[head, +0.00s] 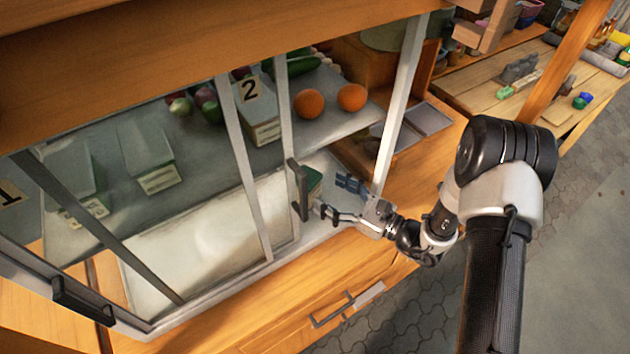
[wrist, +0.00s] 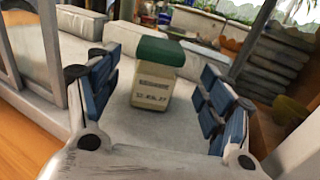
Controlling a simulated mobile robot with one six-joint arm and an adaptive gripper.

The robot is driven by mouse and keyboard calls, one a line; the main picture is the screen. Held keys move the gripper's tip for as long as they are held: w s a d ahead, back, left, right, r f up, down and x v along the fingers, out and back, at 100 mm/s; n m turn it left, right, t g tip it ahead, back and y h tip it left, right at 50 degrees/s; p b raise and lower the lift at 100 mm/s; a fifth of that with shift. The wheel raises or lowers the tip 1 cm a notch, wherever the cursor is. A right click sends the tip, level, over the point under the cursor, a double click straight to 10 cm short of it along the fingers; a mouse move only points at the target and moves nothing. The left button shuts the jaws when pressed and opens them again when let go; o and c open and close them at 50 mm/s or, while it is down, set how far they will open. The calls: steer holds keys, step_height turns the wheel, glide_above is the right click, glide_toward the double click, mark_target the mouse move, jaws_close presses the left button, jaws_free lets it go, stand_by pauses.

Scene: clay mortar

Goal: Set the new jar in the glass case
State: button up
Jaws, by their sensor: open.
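The jar (wrist: 155,90) has a green lid and a pale, labelled body. It stands upright on the grey floor of the glass case (head: 258,200). In the wrist view it shows between my two blue-padded fingers, with a gap on each side. In the head view its dark green side (head: 314,182) is partly hidden behind a door handle. My gripper (head: 340,200) is open and reaches into the case through the opening at the right end. Whether the fingertips reach past the jar cannot be told.
Glass panes with pale frames and dark handles (head: 298,190) are close to my gripper's left. A pale post (head: 400,100) stands just behind its wrist. Oranges (head: 309,103), vegetables and pale boxes with number cards (head: 250,90) sit inside. A wooden bench (head: 560,90) is at the right.

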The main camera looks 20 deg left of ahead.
steer(key=shift+v, duration=1.95)
steer(key=shift+s+a+r, duration=0.1)
steer(key=shift+s+r, duration=0.05)
steer(key=shift+r, duration=0.2)
steer(key=s+r+n+g+h, duration=0.5)
steer(key=s+r+n+g, duration=0.4)
steer(key=s+r+n, duration=0.45)
steer(key=s+d+r+n+t+h, duration=0.2)
steer(key=s+d+h, duration=0.1)
steer(key=d, duration=0.4)
steer(key=s+d+r+n+t+h, duration=0.3)
steer(key=d+h, duration=0.2)
steer(key=d, duration=0.1)
steer(key=s+d+r+n+t+h, duration=0.3)
steer(key=d+h, duration=0.1)
steer(key=d, duration=0.3)
steer(key=shift+d, duration=0.3)
steer(key=shift+s, duration=0.1)
